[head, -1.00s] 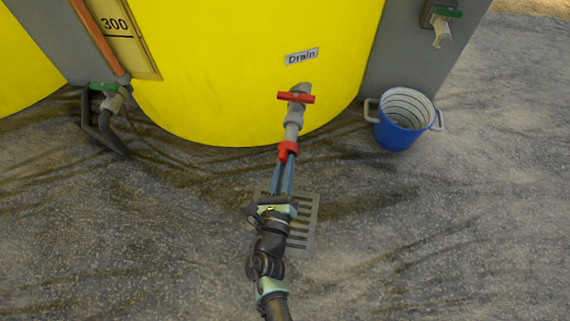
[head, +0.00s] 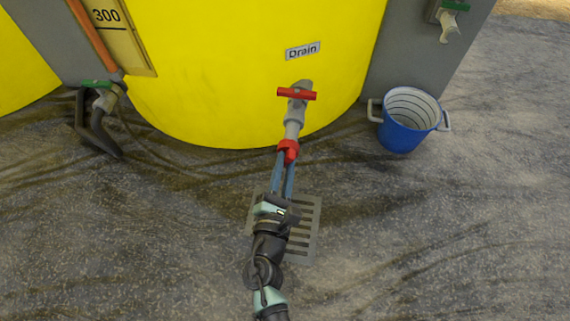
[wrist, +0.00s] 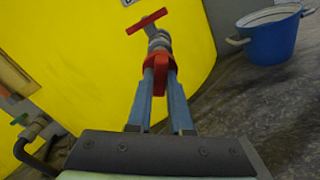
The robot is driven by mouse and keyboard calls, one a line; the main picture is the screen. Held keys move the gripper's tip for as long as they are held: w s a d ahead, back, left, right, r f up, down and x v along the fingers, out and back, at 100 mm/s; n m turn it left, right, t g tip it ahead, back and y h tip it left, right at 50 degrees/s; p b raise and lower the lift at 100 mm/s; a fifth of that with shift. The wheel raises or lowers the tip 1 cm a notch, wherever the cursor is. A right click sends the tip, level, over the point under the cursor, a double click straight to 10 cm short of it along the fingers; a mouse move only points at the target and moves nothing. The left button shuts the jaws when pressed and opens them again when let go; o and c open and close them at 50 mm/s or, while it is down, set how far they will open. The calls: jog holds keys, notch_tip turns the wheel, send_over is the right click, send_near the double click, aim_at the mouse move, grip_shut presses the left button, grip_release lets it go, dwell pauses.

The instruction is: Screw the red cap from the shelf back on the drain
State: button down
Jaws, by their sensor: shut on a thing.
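The drain (head: 294,125) is a grey pipe with a red handle (head: 296,94), coming out of the yellow tank below a "Drain" label (head: 302,50). The red cap (head: 288,149) is at the pipe's lower open end, in line with it. My gripper (head: 285,162) is shut on the cap, its two blue fingers on either side. The wrist view also shows the cap (wrist: 159,70) between the fingertips, with the grey drain fitting right behind it. The cap appears to touch the pipe end; the thread is hidden, so I cannot tell how far it is on. The shelf is not in view.
A blue bucket (head: 402,137) stands on the floor to the right of the drain. A floor grate (head: 305,235) lies under my arm. A green-handled valve with a hose (head: 101,105) is at the left, another green-handled tap (head: 449,20) at the upper right.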

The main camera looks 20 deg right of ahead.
jog(key=m, duration=0.5)
jog(key=shift+c, duration=1.4)
grip_release()
jog(key=p+v, duration=0.1)
jog(key=v, duration=0.7)
